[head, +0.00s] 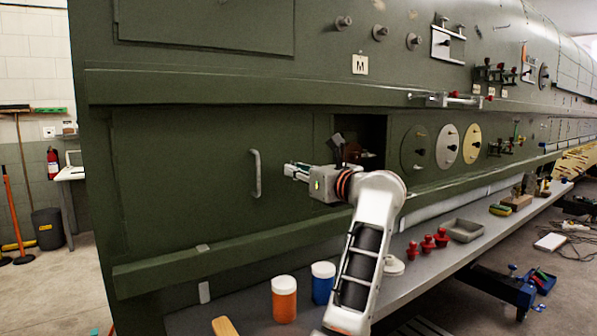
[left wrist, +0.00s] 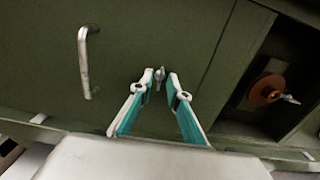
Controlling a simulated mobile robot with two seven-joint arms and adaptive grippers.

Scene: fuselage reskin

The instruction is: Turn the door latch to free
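The green door panel (head: 190,165) carries a vertical metal handle (head: 256,173), which also shows at the upper left of the left wrist view (left wrist: 84,62). A small metal latch (left wrist: 160,76) sits on the door surface to the right of the handle in the left wrist view. My left gripper (head: 289,171) points at the door, right of the handle. In the left wrist view its two teal-padded fingers (left wrist: 160,80) are apart, with the latch showing between their tips. I cannot tell whether they touch it. In the head view the gripper hides the latch. My right gripper is not in view.
A dark recess (head: 373,133) opens right of the door; an orange-brown disc (left wrist: 267,90) sits inside it. Below, a grey bench (head: 405,285) holds an orange jar (head: 285,300), a blue jar (head: 322,284), red knobs (head: 428,243) and a grey tray (head: 464,230). A ledge (head: 240,93) juts out above.

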